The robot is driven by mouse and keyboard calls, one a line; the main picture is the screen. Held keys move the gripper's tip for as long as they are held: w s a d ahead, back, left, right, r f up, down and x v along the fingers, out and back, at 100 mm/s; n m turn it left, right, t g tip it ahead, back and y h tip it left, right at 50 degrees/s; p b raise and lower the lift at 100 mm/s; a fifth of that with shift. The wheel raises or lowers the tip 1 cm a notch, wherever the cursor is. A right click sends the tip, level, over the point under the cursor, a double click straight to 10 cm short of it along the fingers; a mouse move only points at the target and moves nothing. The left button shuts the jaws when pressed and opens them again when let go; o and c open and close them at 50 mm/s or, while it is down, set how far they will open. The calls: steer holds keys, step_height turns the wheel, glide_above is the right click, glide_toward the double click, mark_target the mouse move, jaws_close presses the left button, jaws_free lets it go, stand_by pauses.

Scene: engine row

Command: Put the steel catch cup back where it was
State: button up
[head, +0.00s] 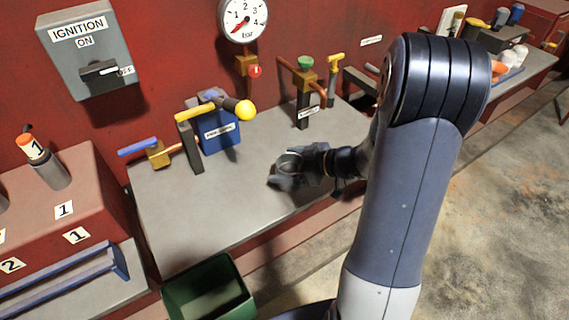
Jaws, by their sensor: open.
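The steel catch cup (289,161) appears as a small grey round rim on the grey bench top (225,205), right at my gripper. My gripper (287,172) is low over the front half of the bench, its fingers beside the cup, open. The fingers and wrist hide part of the cup. I cannot tell whether the fingers touch it or whether it rests fully on the bench.
A blue box with a yellow-knobbed lever (222,130) stands behind to the left. A green-topped valve (305,85) stands behind. A pressure gauge (243,20) is on the red wall. A green bin (210,290) sits below the front edge. The bench's left front is clear.

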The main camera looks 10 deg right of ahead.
steer(key=p+v, duration=0.1)
steer(key=v, duration=0.9)
steer(key=shift+s+d, duration=0.2)
steer(key=shift+s, duration=0.05)
steer(key=b+x, duration=0.1)
steer(key=x, duration=1)
steer(key=shift+w+a+f, duration=0.15)
steer(key=shift+w+a, duration=0.15)
steer(key=shift+w+r, duration=0.1)
steer(key=shift+r, duration=1.4)
steer(key=shift+f, duration=0.1)
